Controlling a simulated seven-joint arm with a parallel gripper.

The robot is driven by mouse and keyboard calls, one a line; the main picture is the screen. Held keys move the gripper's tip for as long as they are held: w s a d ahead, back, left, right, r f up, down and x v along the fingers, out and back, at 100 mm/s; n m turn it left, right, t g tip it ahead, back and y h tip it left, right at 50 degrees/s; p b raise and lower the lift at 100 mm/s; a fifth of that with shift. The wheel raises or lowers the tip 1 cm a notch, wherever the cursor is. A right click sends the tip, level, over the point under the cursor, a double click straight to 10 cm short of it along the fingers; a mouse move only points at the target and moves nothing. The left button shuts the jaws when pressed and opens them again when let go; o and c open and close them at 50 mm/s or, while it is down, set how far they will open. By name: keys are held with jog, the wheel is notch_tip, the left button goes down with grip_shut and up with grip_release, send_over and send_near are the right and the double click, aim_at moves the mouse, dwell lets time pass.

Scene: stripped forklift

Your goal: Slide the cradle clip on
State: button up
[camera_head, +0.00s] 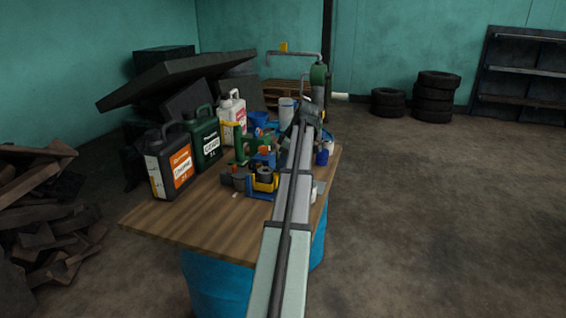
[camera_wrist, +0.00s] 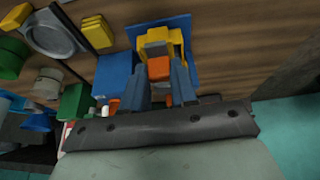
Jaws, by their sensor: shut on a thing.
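In the wrist view an orange piece, which looks to be the cradle clip (camera_wrist: 158,69), sits between the two blue fingers of my gripper (camera_wrist: 159,75). My gripper is shut on it. A grey-brown block (camera_wrist: 155,48) shows just beyond the clip. Around that is a yellow cradle (camera_wrist: 177,39) on a blue plate (camera_wrist: 179,21). The clip is close in front of the cradle; I cannot tell whether they touch. In the head view my arm hides the fingertips and the clip. A yellow holder with a dark cylinder (camera_head: 265,173) stands on the wooden table, left of my arm.
Large jugs (camera_head: 169,163) line the table's left side. Green and orange items (camera_head: 246,148) crowd the middle. The table's front left (camera_head: 190,220) is bare.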

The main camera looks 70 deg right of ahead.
grip_shut()
jog(key=shift+w, duration=1.2)
jog(key=o, duration=0.7)
grip_release()
jog(key=shift+o, duration=0.2)
jog(key=v, duration=1.3)
jog(key=shift+s+r, duration=0.25)
jog(key=shift+r, duration=0.05)
